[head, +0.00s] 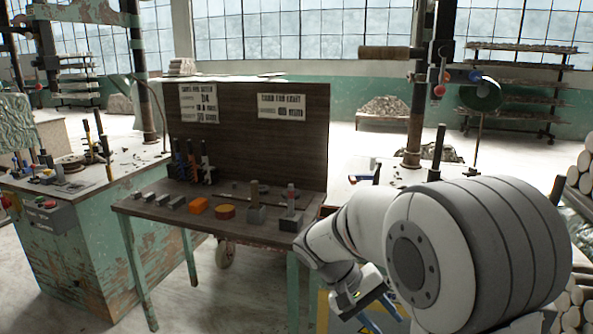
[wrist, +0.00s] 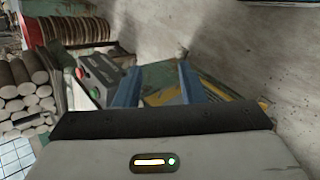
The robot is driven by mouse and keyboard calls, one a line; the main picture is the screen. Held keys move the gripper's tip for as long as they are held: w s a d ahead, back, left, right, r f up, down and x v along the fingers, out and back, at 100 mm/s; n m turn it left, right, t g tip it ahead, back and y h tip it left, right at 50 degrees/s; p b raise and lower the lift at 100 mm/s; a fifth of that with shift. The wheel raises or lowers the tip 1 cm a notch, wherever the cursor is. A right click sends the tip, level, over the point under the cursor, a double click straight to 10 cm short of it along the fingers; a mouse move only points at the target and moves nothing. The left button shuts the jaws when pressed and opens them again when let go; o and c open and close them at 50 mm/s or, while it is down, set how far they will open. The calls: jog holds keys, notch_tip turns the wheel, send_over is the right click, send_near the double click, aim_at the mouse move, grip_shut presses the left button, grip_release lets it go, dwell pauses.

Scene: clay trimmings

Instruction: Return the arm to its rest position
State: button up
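My arm (head: 440,240) fills the right foreground of the head view, folded with its wrist low in front of the table. My gripper (head: 377,308) hangs below the table top, to the right of the table, and is partly cut off by the arm's large joint. In the wrist view, the two blue fingers of my gripper (wrist: 158,82) stand well apart with nothing between them. Beyond them I see floor and a green and yellow patch (wrist: 190,88). The gripper touches nothing that I can see.
A green bench (head: 85,240) is farther left. Stacked clay rolls (head: 582,180) lie at the right edge; rolls (wrist: 25,90) also show in the wrist view.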

jog(key=s+a+r+t+y+p, duration=0.2)
jog(key=s+r+t+y+p, duration=0.3)
jog(key=s+r+y+p, duration=0.3)
jog(key=s+r+p, duration=0.3)
jog(key=s+r, duration=0.2)
jog(key=r, duration=0.1)
jog(key=shift+s+r+m, duration=0.25)
jog(key=shift+r+m, duration=0.05)
jog(key=shift+r, duration=0.05)
